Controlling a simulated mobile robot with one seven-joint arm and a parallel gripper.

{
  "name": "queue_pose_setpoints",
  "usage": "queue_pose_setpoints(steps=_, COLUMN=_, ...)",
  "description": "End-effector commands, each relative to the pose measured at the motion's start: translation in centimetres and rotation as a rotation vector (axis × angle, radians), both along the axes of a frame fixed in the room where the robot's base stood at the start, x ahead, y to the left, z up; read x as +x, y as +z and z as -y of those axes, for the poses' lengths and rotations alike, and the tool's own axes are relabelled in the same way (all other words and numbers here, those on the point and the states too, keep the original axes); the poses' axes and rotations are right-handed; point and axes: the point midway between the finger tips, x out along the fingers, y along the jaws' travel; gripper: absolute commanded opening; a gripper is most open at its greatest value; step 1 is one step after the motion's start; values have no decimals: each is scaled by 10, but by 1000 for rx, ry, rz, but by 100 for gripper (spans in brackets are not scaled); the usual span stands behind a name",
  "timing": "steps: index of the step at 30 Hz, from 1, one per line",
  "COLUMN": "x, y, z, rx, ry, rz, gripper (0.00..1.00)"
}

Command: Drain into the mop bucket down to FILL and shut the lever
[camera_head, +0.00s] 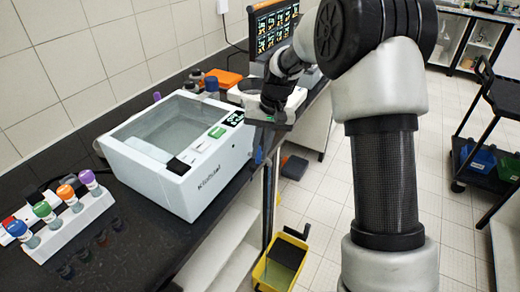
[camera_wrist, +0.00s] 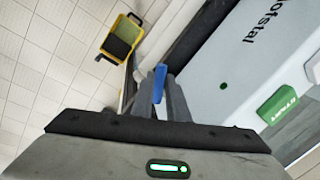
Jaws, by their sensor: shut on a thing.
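The white water bath (camera_head: 185,180), with a clear top over a grey-green basin, stands on the black bench; its side also shows in the wrist view (camera_wrist: 225,60). I cannot make out a FILL mark. My gripper (camera_wrist: 160,92) is shut on the blue lever (camera_wrist: 160,76), whose blue end sticks out between the fingertips. In the head view the lever (camera_head: 258,156) shows below my wrist at the bath's right side; the valve is mostly hidden. The yellow mop bucket (camera_head: 258,275) is on the floor below the bench edge; it also shows in the wrist view (camera_wrist: 107,44). I cannot tell whether liquid is flowing.
A white rack (camera_head: 68,225) with several colour-capped bottles stands left of the bath. Behind are bottles, an orange box (camera_head: 222,77), a white device (camera_head: 240,96) and a screen (camera_head: 272,28). A dark cart (camera_head: 490,155) stands at right. The tiled floor between is mostly clear.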

Motion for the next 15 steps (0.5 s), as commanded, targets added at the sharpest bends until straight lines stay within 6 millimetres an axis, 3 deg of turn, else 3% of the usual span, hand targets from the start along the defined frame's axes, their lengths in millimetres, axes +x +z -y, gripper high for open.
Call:
queue_pose_setpoints(steps=4, x=1, y=1, z=0, rx=0, ry=-2, rz=4, gripper=0)
queue_pose_setpoints(steps=5, x=1, y=1, z=0, rx=0, ry=-2, rz=4, gripper=17)
queue_pose_setpoints(steps=8, x=1, y=1, z=0, rx=0, ry=-2, rz=3, gripper=33)
queue_pose_setpoints(steps=15, x=0, y=1, z=0, rx=0, ry=-1, rz=2, gripper=33)
